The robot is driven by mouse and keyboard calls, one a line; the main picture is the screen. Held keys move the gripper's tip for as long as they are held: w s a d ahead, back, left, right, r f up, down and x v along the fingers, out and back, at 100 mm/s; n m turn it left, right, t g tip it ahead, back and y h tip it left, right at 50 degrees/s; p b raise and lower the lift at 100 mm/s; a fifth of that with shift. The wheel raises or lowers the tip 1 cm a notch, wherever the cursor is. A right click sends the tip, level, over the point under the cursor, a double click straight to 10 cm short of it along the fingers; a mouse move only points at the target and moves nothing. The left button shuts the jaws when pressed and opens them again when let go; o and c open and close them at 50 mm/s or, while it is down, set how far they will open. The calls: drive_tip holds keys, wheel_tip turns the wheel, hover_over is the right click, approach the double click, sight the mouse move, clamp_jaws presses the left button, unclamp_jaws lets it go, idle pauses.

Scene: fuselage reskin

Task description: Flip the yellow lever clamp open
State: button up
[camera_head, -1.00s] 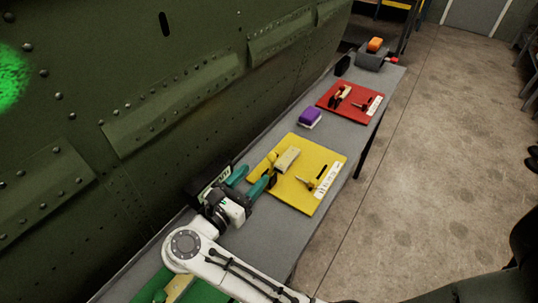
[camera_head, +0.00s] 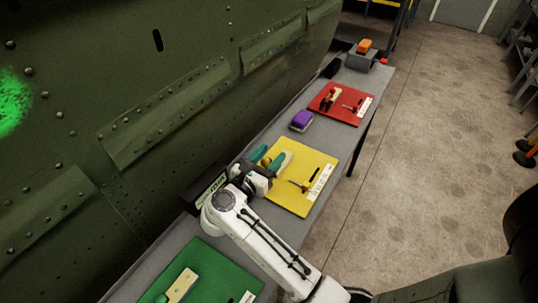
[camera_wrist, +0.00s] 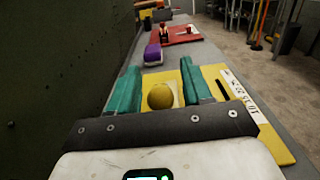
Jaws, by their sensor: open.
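The yellow board (camera_head: 312,158) lies on the long grey table and also shows in the wrist view (camera_wrist: 270,138). My gripper (camera_head: 270,158) has teal fingers and is over the board's left part, near the fuselage wall. In the wrist view my gripper (camera_wrist: 160,80) is open, one finger on each side of a round yellow knob (camera_wrist: 160,96), which appears to be the end of the clamp's lever. The fingers look apart from the knob. A pale block lies behind the knob. The rest of the clamp is hidden by the knob and my gripper.
A small T-shaped tool (camera_head: 299,185) and a white label strip (camera_head: 320,180) lie on the board's right side. A purple block (camera_head: 302,120) and a red board (camera_head: 340,104) are farther along. A green board (camera_head: 225,262) is nearer. The riveted fuselage (camera_head: 120,90) rises close at left.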

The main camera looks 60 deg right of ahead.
clamp_jaws()
idle(0.4)
